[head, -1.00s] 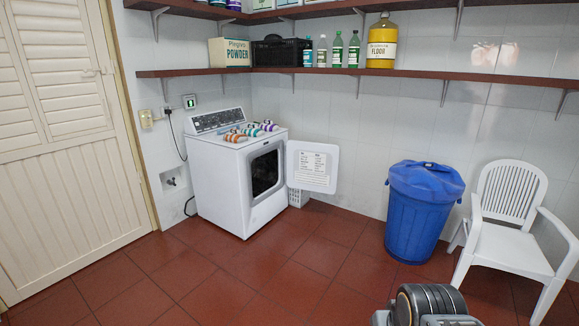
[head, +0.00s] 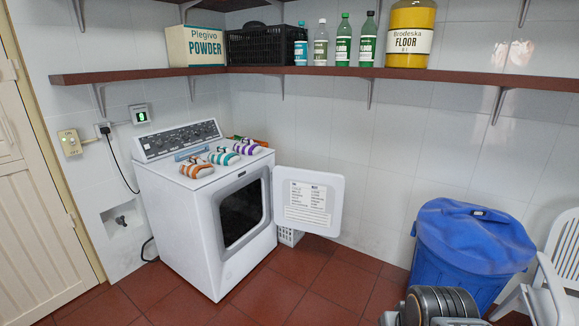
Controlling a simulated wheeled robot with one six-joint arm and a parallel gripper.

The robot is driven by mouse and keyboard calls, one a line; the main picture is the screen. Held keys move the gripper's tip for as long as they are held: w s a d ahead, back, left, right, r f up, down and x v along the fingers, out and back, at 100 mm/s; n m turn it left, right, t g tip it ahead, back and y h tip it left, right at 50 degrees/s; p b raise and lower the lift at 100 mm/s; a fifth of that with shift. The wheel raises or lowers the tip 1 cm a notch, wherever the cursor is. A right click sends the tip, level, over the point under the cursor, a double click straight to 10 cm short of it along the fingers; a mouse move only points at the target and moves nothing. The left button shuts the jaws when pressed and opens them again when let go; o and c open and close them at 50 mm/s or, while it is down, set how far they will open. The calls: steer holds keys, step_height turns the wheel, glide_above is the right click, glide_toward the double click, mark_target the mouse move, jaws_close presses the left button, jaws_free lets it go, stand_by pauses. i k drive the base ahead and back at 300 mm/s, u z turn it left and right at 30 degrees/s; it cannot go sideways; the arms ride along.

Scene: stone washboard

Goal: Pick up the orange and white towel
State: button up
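The orange and white towel (head: 196,169) lies rolled or folded on top of the white washing machine (head: 165,200), nearest the front left of its top. A teal and white towel (head: 223,156) and a purple and white towel (head: 247,147) lie in a row behind it to the right. My gripper is not in view. Only a dark ribbed part of my own arm (head: 440,305) shows at the bottom edge, well away from the towels.
The machine's door (head: 308,200) stands open to the right. A blue lidded bin (head: 470,250) and a white chair (head: 560,260) stand at the right. A shelf (head: 300,72) with bottles runs above the machine. Red floor (head: 300,290) is clear in front.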

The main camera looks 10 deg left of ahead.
mark_target(194, 168)
steer(key=u, duration=0.2)
steer(key=i, duration=1.9)
steer(key=u, duration=1.05)
steer(key=i, duration=1.05)
steer(key=u, duration=1.6)
steer(key=i, duration=0.75)
steer(key=u, duration=0.45)
